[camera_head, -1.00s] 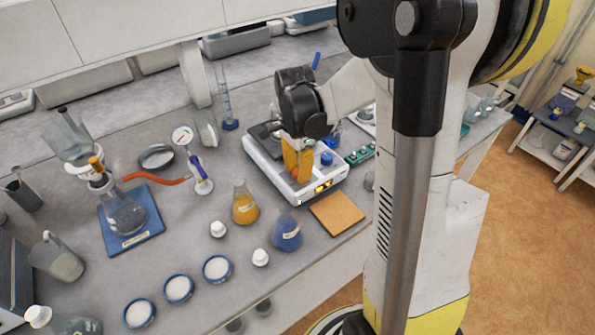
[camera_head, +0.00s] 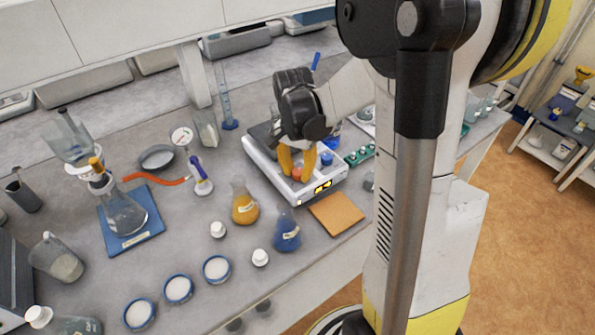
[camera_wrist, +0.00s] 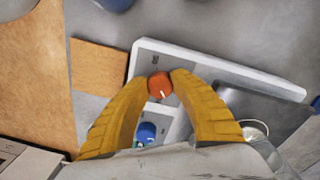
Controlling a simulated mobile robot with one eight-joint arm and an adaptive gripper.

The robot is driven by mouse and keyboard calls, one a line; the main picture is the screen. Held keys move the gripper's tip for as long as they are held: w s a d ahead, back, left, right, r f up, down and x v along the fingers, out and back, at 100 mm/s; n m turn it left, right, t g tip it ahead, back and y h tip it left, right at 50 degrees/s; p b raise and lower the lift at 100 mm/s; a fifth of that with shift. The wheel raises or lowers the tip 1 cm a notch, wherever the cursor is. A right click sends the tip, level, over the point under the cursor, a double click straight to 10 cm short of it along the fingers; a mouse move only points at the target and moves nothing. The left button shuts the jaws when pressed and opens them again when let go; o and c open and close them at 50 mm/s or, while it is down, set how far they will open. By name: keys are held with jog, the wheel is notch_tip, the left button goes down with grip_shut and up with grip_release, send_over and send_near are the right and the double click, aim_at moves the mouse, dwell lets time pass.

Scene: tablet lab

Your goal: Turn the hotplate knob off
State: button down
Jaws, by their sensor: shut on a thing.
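The hotplate (camera_head: 334,178) is a white unit with a dark plate, standing near the front edge of the grey bench; its white body also shows in the wrist view (camera_wrist: 225,70). Its orange-red knob (camera_wrist: 160,86) has a white mark that points roughly down in the wrist view. The knob also shows in the head view (camera_head: 296,175). My gripper (camera_wrist: 160,77) has a yellow finger on either side of this knob and is shut on it. A blue knob (camera_wrist: 146,133) sits beside it, clear of the fingertips.
A cork-coloured square (camera_head: 336,214) lies in front of the hotplate. Flasks with orange (camera_head: 244,207) and blue liquid (camera_head: 287,236) stand to its left. A green rack (camera_head: 364,155) is close on the right.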

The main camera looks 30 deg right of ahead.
aim_at(296, 173)
jog(key=n, duration=0.5)
jog(key=shift+s+n, duration=0.1)
jog(key=shift+n, duration=0.2)
jog(key=n, duration=0.4)
jog(key=shift+n, duration=0.7)
jog(key=c, duration=1.1)
grip_release()
jog(key=r, duration=1.2)
jog(key=shift+a, duration=0.2)
jog(key=shift+a, duration=0.1)
